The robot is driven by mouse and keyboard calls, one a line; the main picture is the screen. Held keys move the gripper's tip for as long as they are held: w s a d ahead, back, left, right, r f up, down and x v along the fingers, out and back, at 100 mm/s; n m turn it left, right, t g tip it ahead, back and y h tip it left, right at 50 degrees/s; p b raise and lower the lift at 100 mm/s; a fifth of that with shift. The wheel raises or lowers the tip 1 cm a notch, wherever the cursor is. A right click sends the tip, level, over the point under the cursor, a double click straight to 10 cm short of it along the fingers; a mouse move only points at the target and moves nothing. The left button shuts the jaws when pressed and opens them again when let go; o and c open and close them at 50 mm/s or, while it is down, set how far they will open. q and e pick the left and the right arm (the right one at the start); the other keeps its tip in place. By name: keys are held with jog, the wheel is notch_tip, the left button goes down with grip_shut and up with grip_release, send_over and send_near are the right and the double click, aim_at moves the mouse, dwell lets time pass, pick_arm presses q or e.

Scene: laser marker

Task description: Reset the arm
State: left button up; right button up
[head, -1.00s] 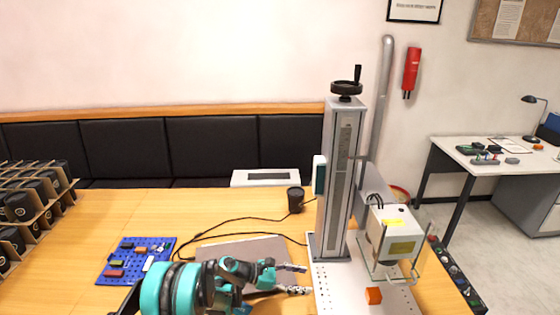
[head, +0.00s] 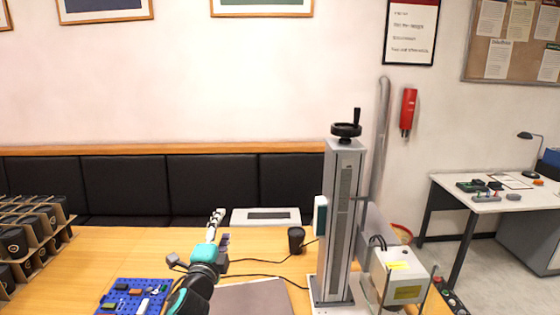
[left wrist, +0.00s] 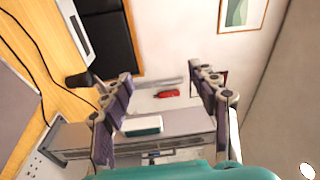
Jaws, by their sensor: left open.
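My left gripper (head: 221,231) is in the lower middle of the head view, raised above the wooden table with its fingers pointing up and away. In the left wrist view its two fingers (left wrist: 165,98) are spread apart with nothing between them. The laser marker (head: 338,222), a tall grey column with a black hand wheel on top, stands to the right of the gripper, apart from it. Its white laser head (head: 404,278) hangs on the column's right side. My right gripper does not show.
A blue pegboard (head: 134,297) with small parts lies at the lower left, near a cardboard rack (head: 38,238) of black items. A black cup (head: 296,240), a white box (head: 265,217) and a grey laptop-like panel (head: 252,298) are on the table. Cables run across it.

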pick_arm(q)
jog(key=s+a+f+n+g+y, duration=0.4)
jog(key=s+a+f+n, duration=0.1)
jog(key=s+n, duration=0.35)
jog(key=s+d+f+n+g+h, duration=0.1)
jog(key=s+f+n+g, duration=0.3)
jog(key=s+f, duration=0.4)
jog(key=s+d+f+n+g+h, duration=0.1)
jog(key=s+f+n+g, duration=0.2)
jog(key=s, duration=1)
notch_tip(320, 180, down, 5)
jog(key=shift+s+d+r+n+g, duration=0.2)
jog(key=shift+d+n+g, duration=0.15)
jog(key=shift+n, duration=0.9)
